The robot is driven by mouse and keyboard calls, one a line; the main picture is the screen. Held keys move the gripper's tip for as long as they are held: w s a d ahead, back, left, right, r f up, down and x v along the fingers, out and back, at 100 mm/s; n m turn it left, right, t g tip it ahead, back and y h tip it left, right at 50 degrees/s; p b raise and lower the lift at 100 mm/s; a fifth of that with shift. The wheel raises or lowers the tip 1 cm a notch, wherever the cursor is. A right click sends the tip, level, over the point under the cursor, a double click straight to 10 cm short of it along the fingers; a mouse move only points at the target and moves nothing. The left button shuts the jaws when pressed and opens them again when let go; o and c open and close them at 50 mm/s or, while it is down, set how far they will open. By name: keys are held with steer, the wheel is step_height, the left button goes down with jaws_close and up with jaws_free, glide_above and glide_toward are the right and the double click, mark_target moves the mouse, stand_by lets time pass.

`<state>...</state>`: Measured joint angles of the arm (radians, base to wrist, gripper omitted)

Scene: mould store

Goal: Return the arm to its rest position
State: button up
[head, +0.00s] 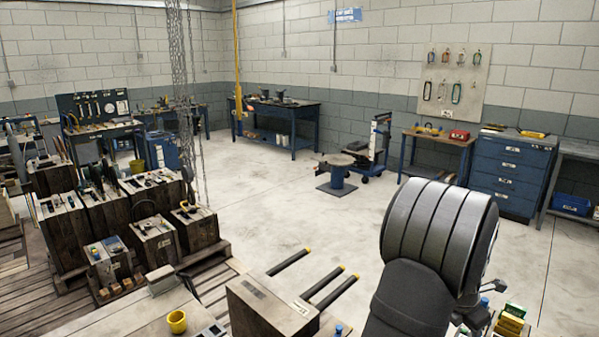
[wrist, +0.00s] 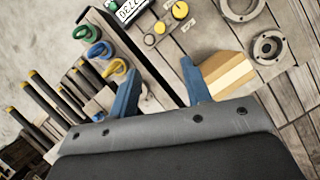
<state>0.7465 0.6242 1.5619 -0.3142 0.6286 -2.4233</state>
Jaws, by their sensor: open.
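My gripper (wrist: 160,85) shows in the wrist view as two blue fingers rising from a dark grey body. The fingers stand apart with nothing held between them. Wooden surfaces and a dark gap lie beyond them. A tan wooden block (wrist: 230,72) shows just beside the right finger; I cannot tell whether they touch. In the head view my arm, with a ribbed grey joint, rises at the lower right. The gripper itself is out of that view.
In the wrist view, coloured eye rings (wrist: 98,50), a yellow knob (wrist: 180,10) and grey metal rings (wrist: 268,46) lie around the fingers. In the head view, wooden blocks (head: 110,225) crowd the left, a yellow cup (head: 177,321) stands in front, and the middle floor (head: 260,210) is clear.

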steer(key=x, duration=1.7)
steer(key=shift+f, duration=0.3)
steer(key=shift+a+r+m, duration=0.15)
steer(key=shift+a+m, duration=0.05)
steer(key=shift+m, duration=0.1)
steer(key=shift+a+m+g, duration=0.1)
steer(key=shift+m+g, duration=0.2)
steer(key=shift+m, duration=0.2)
steer(key=a+r, duration=0.3)
steer(key=r, duration=0.4)
steer(key=s+a+r+n, duration=0.1)
steer(key=a+r, duration=0.3)
steer(key=r, duration=0.4)
steer(key=shift+s+a, duration=0.15)
steer(key=shift+a, duration=0.1)
